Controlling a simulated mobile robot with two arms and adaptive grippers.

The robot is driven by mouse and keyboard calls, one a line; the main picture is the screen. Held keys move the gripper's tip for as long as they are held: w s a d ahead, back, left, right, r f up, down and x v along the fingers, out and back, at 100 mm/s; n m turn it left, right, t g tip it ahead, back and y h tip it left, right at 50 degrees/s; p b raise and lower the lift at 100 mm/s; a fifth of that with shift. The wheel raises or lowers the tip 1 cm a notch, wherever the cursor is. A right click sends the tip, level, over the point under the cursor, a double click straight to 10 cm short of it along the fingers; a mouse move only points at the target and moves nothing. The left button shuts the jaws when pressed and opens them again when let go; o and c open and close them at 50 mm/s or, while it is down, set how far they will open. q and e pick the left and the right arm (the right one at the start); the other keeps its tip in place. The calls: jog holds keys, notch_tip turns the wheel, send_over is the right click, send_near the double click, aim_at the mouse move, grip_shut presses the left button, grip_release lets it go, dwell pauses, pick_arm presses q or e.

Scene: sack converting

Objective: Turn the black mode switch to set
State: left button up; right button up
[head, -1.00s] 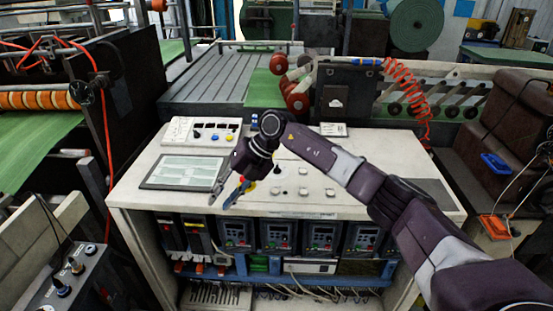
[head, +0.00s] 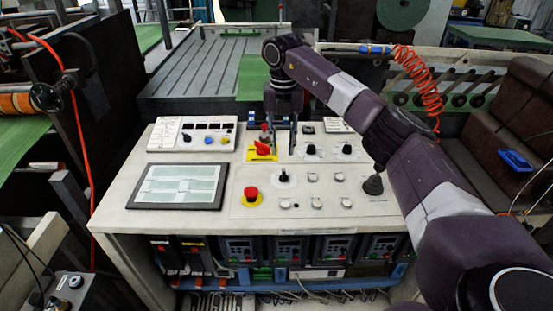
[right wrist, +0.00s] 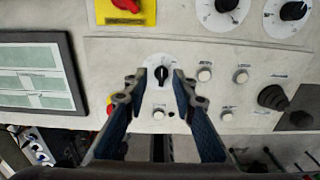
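The black mode switch (head: 283,176) is a small black knob on a white round dial, on the light sloped control panel (head: 240,211). In the right wrist view the switch (right wrist: 161,73) shows between my right gripper's fingertips, its white pointer mark toward the top of the picture. My right gripper (head: 281,150) points down at the panel, just behind the switch in the head view. The height of the fingertips above the knob is hard to judge. My left gripper is out of view.
A red emergency button (head: 251,193) on yellow sits left of the switch. A red rotary handle (head: 263,148) on a yellow plate is close to my right gripper. Two dials (head: 311,150), several white push buttons and a black joystick (head: 373,184) lie to the right. A touchscreen (head: 178,186) is at left.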

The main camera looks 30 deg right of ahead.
aim_at(284, 176)
jog(key=f, duration=0.1)
jog(key=s+f+p, duration=0.1)
jog(key=f, duration=0.2)
jog(key=shift+s+f, duration=0.25)
jog(key=shift+f, duration=0.05)
jog(key=shift+w+f+p, duration=0.3)
jog(key=shift+f+p, duration=0.05)
jog(key=shift+f, duration=0.65)
jog(key=c, duration=0.6)
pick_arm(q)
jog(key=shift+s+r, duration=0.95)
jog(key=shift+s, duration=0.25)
pick_arm(e)
grip_shut()
